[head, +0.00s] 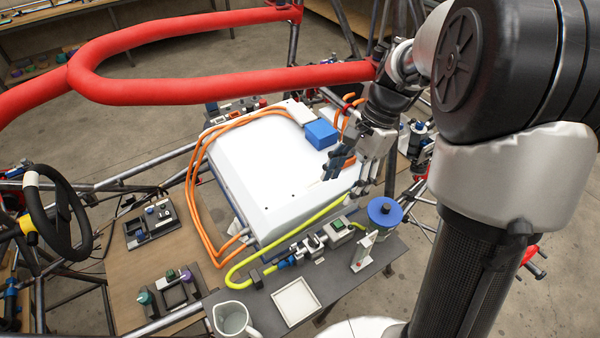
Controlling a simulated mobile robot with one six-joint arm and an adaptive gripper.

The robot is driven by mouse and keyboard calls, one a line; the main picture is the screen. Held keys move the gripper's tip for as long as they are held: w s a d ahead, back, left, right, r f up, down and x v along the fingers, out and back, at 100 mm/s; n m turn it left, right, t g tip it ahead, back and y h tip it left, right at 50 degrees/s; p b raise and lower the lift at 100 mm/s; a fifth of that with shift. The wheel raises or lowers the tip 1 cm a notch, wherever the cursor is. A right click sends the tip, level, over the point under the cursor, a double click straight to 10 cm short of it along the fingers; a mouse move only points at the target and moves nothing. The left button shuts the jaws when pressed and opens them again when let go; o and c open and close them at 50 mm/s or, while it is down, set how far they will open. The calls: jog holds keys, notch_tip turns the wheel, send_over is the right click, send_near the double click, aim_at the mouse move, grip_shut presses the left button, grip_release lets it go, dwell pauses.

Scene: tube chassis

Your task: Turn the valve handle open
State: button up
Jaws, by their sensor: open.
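A blue round wheel (385,211) with a dark centre knob sits on a grey stand on the dark bench plate; it looks most like the valve handle, but I cannot tell for sure. How far it is turned does not show. My gripper (350,180) is open and empty, pointing down over the right edge of the white box (265,175). It is up and to the left of the blue wheel in the picture and apart from it. The yellow hose (240,273) and its metal fittings (313,245) lie to the left of the wheel.
A blue block (321,134) lies on the white box, close to my gripper. Orange cables (192,205) run around the box. A green-topped unit (341,228), white tray (296,302) and pitcher (233,320) stand nearby. Red padded tubes (220,88) cross above.

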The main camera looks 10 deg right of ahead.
aim_at(314, 237)
jog(key=b+x, duration=0.5)
jog(key=x, duration=1.2)
jog(key=shift+f, duration=0.35)
jog(key=c, duration=1.1)
